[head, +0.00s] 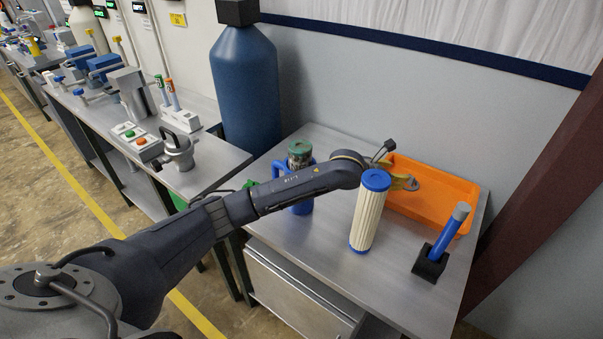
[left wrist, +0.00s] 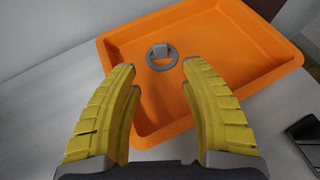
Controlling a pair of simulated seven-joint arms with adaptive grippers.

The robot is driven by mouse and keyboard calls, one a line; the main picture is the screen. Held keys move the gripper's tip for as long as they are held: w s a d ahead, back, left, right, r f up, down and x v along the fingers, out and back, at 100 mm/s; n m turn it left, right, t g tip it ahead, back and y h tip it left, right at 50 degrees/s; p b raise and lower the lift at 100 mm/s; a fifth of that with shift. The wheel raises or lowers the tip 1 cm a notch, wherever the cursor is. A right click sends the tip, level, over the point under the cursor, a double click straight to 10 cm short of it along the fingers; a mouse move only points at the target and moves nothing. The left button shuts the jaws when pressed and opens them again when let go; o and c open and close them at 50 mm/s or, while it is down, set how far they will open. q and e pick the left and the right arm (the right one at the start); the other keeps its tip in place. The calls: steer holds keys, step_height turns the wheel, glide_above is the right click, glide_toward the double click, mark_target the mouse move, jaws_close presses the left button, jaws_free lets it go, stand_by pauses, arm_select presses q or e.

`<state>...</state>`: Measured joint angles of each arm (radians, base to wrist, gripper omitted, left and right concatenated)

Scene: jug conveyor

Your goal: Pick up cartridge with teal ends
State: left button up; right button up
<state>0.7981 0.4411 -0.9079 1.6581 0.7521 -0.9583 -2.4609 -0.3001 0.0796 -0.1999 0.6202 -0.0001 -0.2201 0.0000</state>
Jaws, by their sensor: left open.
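A white pleated cartridge (head: 368,212) stands upright on the grey table, right of my left forearm. Its end caps look blue rather than teal. No cartridge with clearly teal ends shows. My left gripper (head: 404,183), with yellow fingers, is behind the cartridge's top, by the orange tray (head: 464,190), partly hidden by the arm. In the left wrist view the gripper (left wrist: 160,80) is open and empty, fingers over the tray's near edge. A grey ring-shaped part (left wrist: 162,57) lies in the tray (left wrist: 262,75). My right gripper is not in view.
A blue jug (head: 303,208) with a green-topped part (head: 299,150) stands behind my forearm, partly hidden. A blue-handled tool (head: 446,236) stands in a black holder (head: 429,264) at the right. A tall blue tank (head: 248,95) stands at the back left. The table's front middle is clear.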

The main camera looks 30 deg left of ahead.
arm_select(q)
steer(key=o, duration=0.8)
steer(key=shift+o, duration=0.2)
steer(key=shift+r, duration=0.1)
